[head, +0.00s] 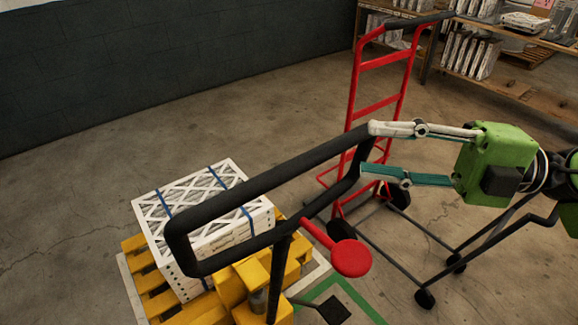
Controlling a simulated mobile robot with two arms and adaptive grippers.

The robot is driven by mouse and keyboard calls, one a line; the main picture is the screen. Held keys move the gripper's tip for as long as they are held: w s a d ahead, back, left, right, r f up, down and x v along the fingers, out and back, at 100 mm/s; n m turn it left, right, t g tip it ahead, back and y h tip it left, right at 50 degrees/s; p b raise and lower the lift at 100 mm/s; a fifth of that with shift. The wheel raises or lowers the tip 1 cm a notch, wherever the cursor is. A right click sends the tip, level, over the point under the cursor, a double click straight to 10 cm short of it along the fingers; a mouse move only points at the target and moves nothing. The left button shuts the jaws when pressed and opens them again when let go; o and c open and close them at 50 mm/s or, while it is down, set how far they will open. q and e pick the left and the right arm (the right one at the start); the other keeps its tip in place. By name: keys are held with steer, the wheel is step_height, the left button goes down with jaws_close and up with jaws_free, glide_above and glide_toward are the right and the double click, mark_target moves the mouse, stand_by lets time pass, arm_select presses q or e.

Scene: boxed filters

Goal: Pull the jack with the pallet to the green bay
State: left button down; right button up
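The pallet jack's black loop handle (265,180) rises across the middle of the head view. Below it are the jack's yellow body (230,286) and a red round-ended lever (350,257). The yellow pallet (152,285) sits at the jack and bears a white load of boxed filters (185,212) with blue straps. A green floor outline (345,288), likely the green bay, shows partly at the bottom edge. My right gripper (366,149) is at the handle's right end, its fingers spread wide above and below; contact is unclear. My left gripper is out of view.
A red hand truck (382,105) stands just behind the handle's right end. Shelves (515,85) with boxes are at the back right. A dark wall (150,65) runs along the back left. White floor lines (128,285) edge the pallet. Floor at left is clear.

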mark_target(304, 170)
steer(key=shift+n+g+h, duration=0.3)
steer(key=shift+g+h, duration=0.3)
steer(key=shift+h, duration=0.2)
steer(key=a+f+p, duration=0.1)
steer(key=a, duration=0.3)
steer(key=a+f+p, duration=0.1)
steer(key=a+p, duration=0.1)
steer(key=a, duration=0.2)
steer(key=a+f+p, duration=0.1)
steer(key=a, duration=0.3)
steer(key=shift+w+a+f, duration=0.1)
steer(key=shift+w+f, duration=0.05)
steer(key=shift+w, duration=0.2)
steer(key=shift+a+f, duration=0.15)
steer(key=shift+a, duration=0.15)
jaws_close()
